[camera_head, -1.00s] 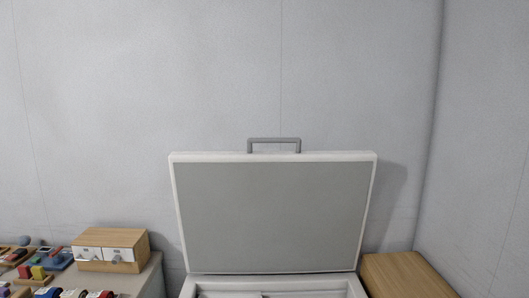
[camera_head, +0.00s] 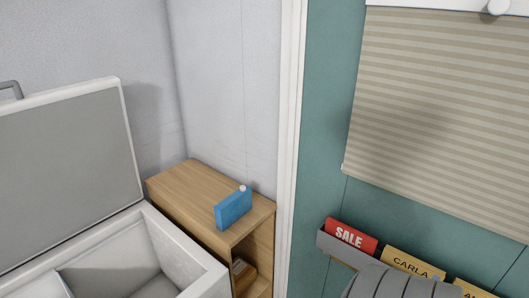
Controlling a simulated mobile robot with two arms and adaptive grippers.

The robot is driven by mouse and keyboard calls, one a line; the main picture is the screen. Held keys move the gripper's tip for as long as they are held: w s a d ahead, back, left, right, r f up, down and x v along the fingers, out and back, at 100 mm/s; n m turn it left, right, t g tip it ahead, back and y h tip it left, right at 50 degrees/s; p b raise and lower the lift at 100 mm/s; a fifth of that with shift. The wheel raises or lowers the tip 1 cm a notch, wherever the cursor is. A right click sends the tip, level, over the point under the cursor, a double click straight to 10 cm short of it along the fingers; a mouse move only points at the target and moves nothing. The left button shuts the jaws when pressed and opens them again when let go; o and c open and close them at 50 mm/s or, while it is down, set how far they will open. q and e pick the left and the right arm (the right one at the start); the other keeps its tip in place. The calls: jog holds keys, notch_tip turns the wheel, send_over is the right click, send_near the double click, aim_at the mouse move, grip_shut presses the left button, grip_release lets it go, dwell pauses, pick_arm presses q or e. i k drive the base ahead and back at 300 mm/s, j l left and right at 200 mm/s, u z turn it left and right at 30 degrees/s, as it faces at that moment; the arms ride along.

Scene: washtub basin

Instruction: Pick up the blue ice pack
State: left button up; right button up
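The blue ice pack (camera_head: 234,209) stands upright on top of a wooden cabinet (camera_head: 184,184), near its front edge. It is a flat blue block with a small white cap on top. Nothing touches it except the cabinet top. Neither of my grippers shows in the head view. A grey rounded shape at the bottom edge, right of centre, cannot be made out clearly.
An open white chest (camera_head: 180,246) with its lid raised stands left of the cabinet. A white post (camera_head: 289,130) rises right of the cabinet. A wall rack holds a red SALE sign (camera_head: 351,236) and a CARLA sign (camera_head: 410,265). A striped blind (camera_head: 440,110) hangs above.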

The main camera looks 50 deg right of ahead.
aim_at(229, 210)
jog(key=z, duration=1.45)
jog(key=j+u, duration=0.25)
jog(key=k+l, duration=0.05)
